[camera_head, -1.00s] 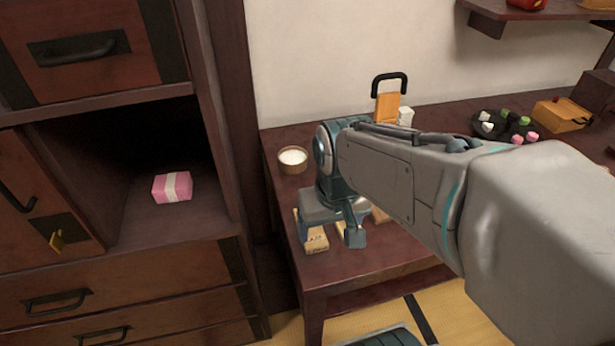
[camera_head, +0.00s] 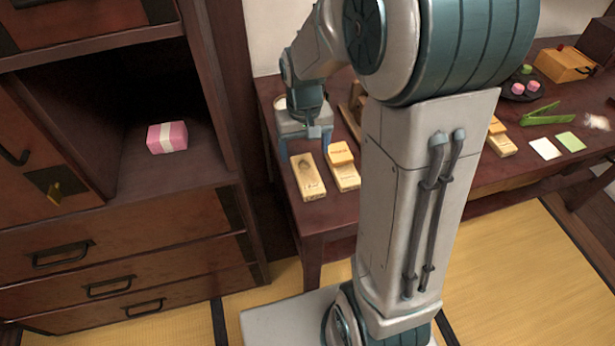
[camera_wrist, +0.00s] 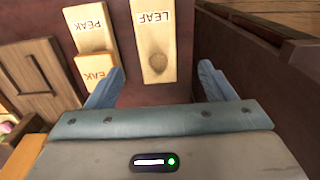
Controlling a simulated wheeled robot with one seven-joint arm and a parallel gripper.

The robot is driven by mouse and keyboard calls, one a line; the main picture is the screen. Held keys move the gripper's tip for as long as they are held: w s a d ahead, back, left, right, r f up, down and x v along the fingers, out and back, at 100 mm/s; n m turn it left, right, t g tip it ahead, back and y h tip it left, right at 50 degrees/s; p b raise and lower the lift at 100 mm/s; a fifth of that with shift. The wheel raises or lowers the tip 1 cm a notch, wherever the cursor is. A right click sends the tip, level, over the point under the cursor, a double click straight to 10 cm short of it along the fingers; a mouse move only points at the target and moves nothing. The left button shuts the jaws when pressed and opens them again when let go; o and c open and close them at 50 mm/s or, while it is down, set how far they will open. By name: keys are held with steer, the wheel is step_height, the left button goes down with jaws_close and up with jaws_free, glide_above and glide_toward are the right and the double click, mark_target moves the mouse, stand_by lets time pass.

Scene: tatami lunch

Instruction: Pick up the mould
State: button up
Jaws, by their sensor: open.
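Pale wooden moulds lie on the dark red low table (camera_head: 325,213). The LEAF mould (camera_head: 308,177), a board with a leaf-shaped hollow, is at the table's left end; its label reads clearly in the wrist view (camera_wrist: 156,50). To its right lies the PEAK mould (camera_head: 346,178), with a smaller block (camera_head: 339,154) at its far end. In the wrist view the PEAK board (camera_wrist: 90,28) and that block (camera_wrist: 97,68) are left of the LEAF board. My gripper (camera_head: 305,146) is open and empty above the table, its fingertips spread either side of the LEAF mould's near end in the wrist view.
A pink box with a white band (camera_head: 167,138) sits in the open cabinet at left. Another mould (camera_head: 501,145), green tongs (camera_head: 548,115), cards (camera_head: 545,149), a plate of sweets (camera_head: 524,87) and an orange box (camera_head: 566,64) lie right. My arm hides the table's middle.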

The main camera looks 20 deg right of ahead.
mark_target(308, 175)
step_height(308, 175, down, 2)
steer(key=shift+f, duration=0.1)
steer(key=f, duration=0.3)
steer(key=s+f+b, duration=0.1)
steer(key=shift+d+f, duration=0.25)
steer(key=shift+f, duration=0.5)
steer(key=c, duration=1.1)
steer(key=shift+r, duration=0.15)
